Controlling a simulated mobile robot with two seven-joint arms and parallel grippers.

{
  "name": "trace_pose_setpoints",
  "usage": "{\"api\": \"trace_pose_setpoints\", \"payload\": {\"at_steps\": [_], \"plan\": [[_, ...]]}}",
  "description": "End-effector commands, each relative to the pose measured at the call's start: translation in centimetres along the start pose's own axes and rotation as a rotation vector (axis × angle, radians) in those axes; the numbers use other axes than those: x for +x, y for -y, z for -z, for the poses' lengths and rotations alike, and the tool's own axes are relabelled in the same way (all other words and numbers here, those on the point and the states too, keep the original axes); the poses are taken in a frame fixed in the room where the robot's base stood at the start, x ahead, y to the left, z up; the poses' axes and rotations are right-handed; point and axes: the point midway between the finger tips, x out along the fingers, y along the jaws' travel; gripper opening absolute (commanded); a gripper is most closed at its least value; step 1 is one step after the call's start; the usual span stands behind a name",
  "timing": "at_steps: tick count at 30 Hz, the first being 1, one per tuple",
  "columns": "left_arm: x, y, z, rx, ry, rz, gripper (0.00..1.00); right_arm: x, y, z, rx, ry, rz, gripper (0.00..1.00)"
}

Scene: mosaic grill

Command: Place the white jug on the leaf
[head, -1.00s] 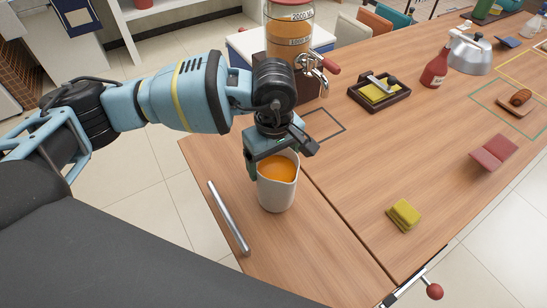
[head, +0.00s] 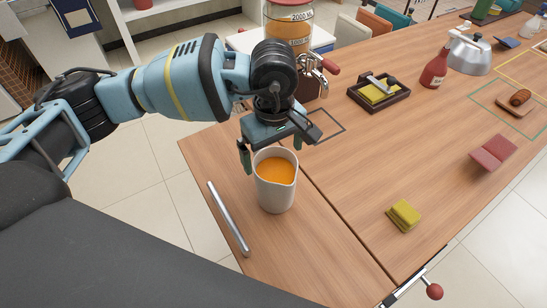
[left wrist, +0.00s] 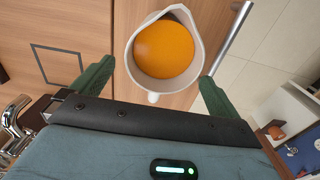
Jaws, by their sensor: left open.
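The white jug (head: 275,197), filled with orange liquid, stands upright on the leaf (head: 320,240), the wooden table section on the near side of the dark seam. My left gripper (head: 274,148) is open just above and behind the jug's rim. In the left wrist view the jug (left wrist: 152,98) lies just ahead of the two green fingers of the gripper (left wrist: 155,88), with nothing held between them. The jug's underside is hidden. My right gripper is not in view.
A metal rod (head: 229,218) lies on the leaf left of the jug. A drink dispenser (head: 288,42) with a tap stands behind the gripper. A yellow sponge-like block (head: 403,215) lies across the seam. The leaf in front of the jug is clear.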

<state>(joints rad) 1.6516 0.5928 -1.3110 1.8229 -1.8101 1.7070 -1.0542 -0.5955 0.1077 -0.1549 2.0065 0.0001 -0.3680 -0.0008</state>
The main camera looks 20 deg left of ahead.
Motion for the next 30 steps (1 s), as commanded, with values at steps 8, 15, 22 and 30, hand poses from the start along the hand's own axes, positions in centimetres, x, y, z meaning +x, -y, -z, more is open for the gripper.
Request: {"api": "trace_pose_setpoints", "payload": {"at_steps": [8, 15, 22, 30], "plan": [[-5.6, -0.1, 0.0, 0.001, -0.001, -0.003, 1.0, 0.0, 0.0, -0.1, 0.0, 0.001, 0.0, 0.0], [-8.3, 0.0, 0.0, 0.0, 0.0, 0.0, 1.0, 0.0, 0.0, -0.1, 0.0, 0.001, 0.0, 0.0], [-8.8, 0.0, 0.0, 0.0, 0.0, 0.001, 1.0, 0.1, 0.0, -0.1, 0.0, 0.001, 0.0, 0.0], [-8.8, 0.0, 0.0, 0.0, 0.0, 0.001, 1.0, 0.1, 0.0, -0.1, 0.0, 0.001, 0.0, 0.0]]}}
